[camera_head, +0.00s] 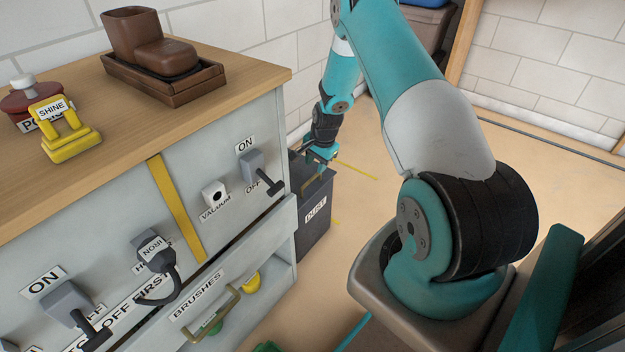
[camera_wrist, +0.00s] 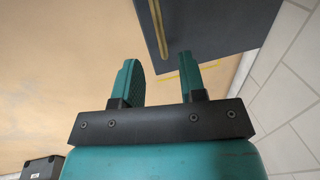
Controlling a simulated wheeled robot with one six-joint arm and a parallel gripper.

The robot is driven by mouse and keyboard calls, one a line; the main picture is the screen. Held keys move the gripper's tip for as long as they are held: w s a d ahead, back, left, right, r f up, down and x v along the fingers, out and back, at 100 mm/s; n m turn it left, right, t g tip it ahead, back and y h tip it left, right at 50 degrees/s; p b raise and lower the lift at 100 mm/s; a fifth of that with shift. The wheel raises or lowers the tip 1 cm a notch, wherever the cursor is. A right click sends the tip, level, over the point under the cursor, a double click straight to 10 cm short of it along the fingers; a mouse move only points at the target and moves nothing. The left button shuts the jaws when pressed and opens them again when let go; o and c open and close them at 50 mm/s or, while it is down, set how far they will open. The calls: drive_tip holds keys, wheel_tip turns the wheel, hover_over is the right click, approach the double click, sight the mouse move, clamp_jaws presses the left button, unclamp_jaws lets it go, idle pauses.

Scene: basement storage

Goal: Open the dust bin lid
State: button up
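The dark grey dust bin (camera_head: 313,238) stands on the floor at the right end of the workbench and carries a "DUST" label. Its lid looks closed, with a brass-coloured bar (camera_head: 313,183) on it near my gripper. My gripper (camera_head: 318,165) is at the top of the bin, partly overlapping it. In the wrist view my gripper (camera_wrist: 157,60) is open, with nothing held between its fingers. The dark bin (camera_wrist: 220,25) shows beyond the right finger, with a yellowish bar (camera_wrist: 157,25) along its left edge. Contact with the bar cannot be told.
The workbench (camera_head: 225,85) with switches and a brushes drawer (camera_head: 200,305) stands close left of the bin. A white brick wall (camera_wrist: 290,90) is close behind it. Open floor (camera_head: 345,205) lies right of the bin. A brown boot (camera_head: 150,45) sits on the bench.

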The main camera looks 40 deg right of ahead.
sight(312, 178)
drive_tip(key=f, duration=0.3)
drive_tip(key=w+f+b, duration=0.1)
drive_tip(key=f, duration=0.2)
drive_tip(key=shift+w+a+b, duration=0.1)
drive_tip(key=shift+a+b, duration=0.05)
drive_tip(key=shift+b, duration=0.15)
clamp_jaws()
